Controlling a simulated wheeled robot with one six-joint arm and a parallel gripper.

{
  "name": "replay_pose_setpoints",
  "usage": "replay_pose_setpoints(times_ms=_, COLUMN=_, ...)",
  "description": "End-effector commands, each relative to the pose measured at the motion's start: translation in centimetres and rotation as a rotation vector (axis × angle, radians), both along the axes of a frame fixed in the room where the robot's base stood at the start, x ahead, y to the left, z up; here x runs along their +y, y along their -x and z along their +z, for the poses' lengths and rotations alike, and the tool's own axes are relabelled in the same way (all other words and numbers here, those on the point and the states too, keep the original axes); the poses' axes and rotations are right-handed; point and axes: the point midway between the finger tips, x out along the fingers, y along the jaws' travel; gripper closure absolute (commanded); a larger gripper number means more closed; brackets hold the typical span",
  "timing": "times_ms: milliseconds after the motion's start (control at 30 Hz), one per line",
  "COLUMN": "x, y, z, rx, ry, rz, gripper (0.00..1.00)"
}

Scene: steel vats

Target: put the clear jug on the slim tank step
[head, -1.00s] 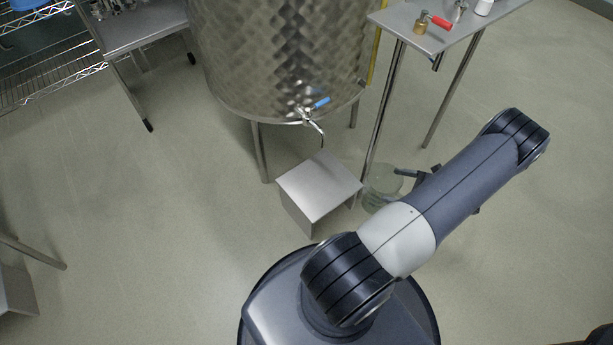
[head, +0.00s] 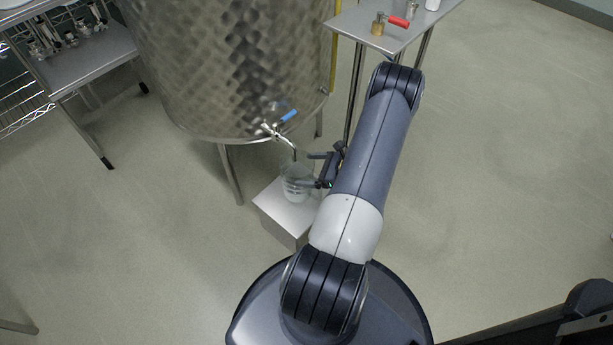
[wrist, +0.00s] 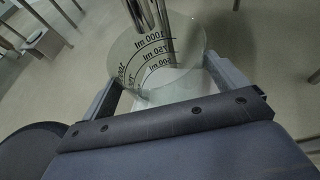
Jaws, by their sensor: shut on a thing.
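The clear jug (head: 297,183) is see-through with dark volume marks, which show in the wrist view (wrist: 150,62). My gripper (head: 314,170) is shut on the jug from its right side, with one finger on each side of it. The steel step (head: 285,212) stands in front of the tank (head: 225,60), below its tap. In the head view the jug appears over the step's top, under the tap spout. I cannot tell whether its base touches the step. My arm hides the step's right part.
The tap with a blue handle (head: 289,116) hangs close above the jug. A small steel table (head: 385,22) with a red-handled tool stands at the back right. A steel cart (head: 90,62) with fittings stands at the left.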

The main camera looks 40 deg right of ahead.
Motion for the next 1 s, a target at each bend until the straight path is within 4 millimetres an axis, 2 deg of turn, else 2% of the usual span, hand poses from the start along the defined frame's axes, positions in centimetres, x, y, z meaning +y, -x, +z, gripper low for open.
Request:
replay_pose_setpoints(times_ms=167, x=0.5, y=-0.9, z=-0.3, rx=0.0, ry=-0.001, rz=0.0, gripper=0.45)
replay_pose_setpoints(times_ms=400, x=0.5, y=-0.9, z=-3.4, rx=0.0, ry=-0.003, rz=-0.002, gripper=0.45)
replay_pose_setpoints(times_ms=833, x=0.5, y=-0.9, z=-4.0, rx=-0.001, ry=-0.001, rz=-0.001, gripper=0.45)
replay_pose_setpoints(times_ms=867, x=0.5, y=-0.9, z=-3.8, rx=0.0, ry=0.0, rz=-0.001, gripper=0.05)
replay_pose_setpoints(times_ms=933, x=0.5, y=-0.9, z=-3.8, rx=0.0, ry=0.0, rz=-0.001, gripper=0.0)
replay_pose_setpoints(times_ms=1000, x=0.5, y=-0.9, z=-3.8, rx=0.0, ry=0.0, rz=-0.001, gripper=0.0)
